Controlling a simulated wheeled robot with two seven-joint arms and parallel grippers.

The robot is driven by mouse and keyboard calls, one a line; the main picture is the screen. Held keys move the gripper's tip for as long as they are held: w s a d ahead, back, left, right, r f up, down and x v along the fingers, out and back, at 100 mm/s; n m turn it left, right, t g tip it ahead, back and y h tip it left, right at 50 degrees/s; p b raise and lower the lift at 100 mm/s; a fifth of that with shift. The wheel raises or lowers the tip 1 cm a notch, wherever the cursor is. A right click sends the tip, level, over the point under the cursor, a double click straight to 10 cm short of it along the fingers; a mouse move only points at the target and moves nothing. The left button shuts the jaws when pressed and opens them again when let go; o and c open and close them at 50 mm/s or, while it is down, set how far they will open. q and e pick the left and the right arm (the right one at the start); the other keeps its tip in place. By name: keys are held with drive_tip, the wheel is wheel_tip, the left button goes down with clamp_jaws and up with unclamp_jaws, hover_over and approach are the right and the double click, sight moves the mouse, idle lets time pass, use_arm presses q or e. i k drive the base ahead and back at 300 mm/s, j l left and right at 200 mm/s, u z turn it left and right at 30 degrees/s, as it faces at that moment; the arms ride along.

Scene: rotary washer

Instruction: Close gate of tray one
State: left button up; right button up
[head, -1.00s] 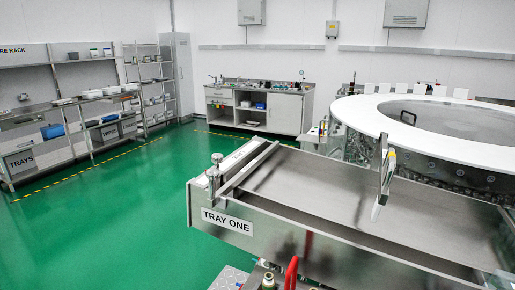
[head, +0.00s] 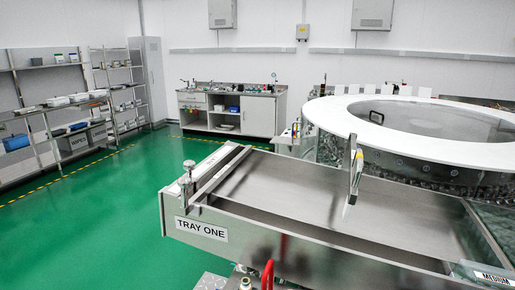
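Tray one (head: 300,185) is a wide, shallow metal tray in the middle and right of the head view. Its front left wall carries a "TRAY ONE" label (head: 202,229). A metal crossbar (head: 218,170) lies along its left end, with a knobbed post (head: 188,170) at the near corner. A thin upright metal piece with a white lower part (head: 353,180) stands over the tray's middle; I cannot tell whether this or the crossbar is the gate. The tray floor looks bare. Neither of my grippers is in view.
A white-topped round washer (head: 330,110) stands behind the tray at the right. A red handle (head: 267,276) rises at the bottom edge, and a "MEDIUM" label (head: 494,278) shows at bottom right. Shelving (head: 118,95) and a counter (head: 260,113) line the walls. Green floor is clear at left.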

sight(352, 160)
drive_tip(key=i+l, duration=0.2)
drive_tip(key=l, duration=0.15)
drive_tip(key=i+l, duration=0.45)
drive_tip(key=l, duration=0.25)
drive_tip(key=l+z, duration=0.05)
